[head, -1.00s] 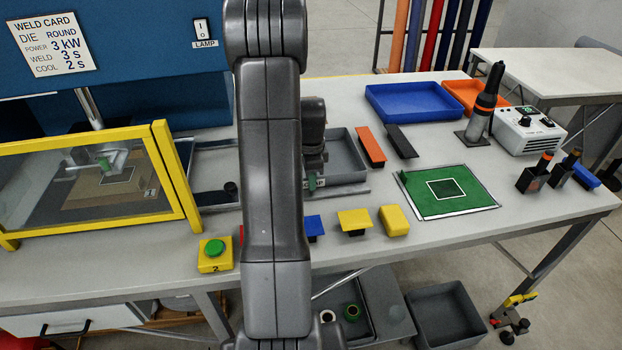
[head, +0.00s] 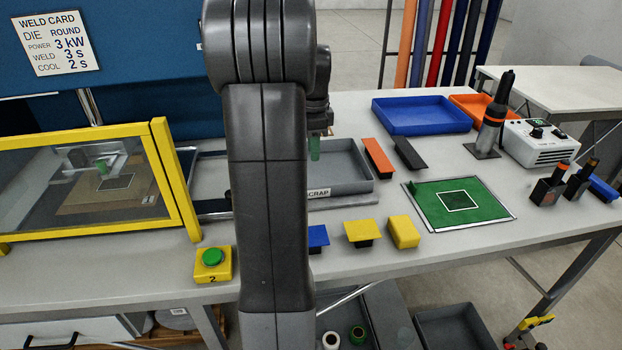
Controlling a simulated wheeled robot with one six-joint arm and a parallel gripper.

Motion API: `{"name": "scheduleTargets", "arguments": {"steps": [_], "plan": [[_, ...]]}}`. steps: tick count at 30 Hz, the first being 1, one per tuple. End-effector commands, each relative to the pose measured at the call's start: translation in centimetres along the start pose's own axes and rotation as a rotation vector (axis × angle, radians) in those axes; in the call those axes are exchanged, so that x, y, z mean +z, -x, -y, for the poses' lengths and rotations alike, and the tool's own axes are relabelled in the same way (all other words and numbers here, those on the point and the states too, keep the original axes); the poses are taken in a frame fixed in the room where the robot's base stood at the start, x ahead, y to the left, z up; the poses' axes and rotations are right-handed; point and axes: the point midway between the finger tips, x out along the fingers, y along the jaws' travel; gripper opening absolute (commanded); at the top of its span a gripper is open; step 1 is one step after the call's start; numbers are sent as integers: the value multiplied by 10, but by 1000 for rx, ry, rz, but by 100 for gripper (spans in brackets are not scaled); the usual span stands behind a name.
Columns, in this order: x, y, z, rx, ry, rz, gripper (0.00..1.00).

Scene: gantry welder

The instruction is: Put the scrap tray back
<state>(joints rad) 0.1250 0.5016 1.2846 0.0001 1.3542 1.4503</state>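The scrap tray (head: 352,188) is a grey, shallow, open tray with a white SCRAP label on its front wall. It stands on the bench in the head view, right of my arm, which hides its left part. My gripper (head: 315,150) is partly hidden behind my arm. It points down over the left part of the tray, with a narrow green piece at its tip. I cannot tell whether that piece is a fingertip or something held, nor whether the gripper touches the tray.
Orange (head: 378,158) and black strips lie close right of the tray. Yellow and blue blocks are in front. A green mat (head: 480,217) and blue tray (head: 423,115) are further right.

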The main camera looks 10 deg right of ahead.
Motion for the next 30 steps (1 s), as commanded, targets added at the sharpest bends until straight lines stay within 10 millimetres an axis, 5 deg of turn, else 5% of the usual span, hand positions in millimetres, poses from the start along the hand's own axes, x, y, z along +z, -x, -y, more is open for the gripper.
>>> {"name": "scheduleTargets", "arguments": {"steps": [5, 15, 30], "plan": [[2, -11, 0, 5, 0, 0, 29], [1, -72, -1, 4, 1, 0, 29], [-7, -126, -4, 4, 2, 0, 29]]}}
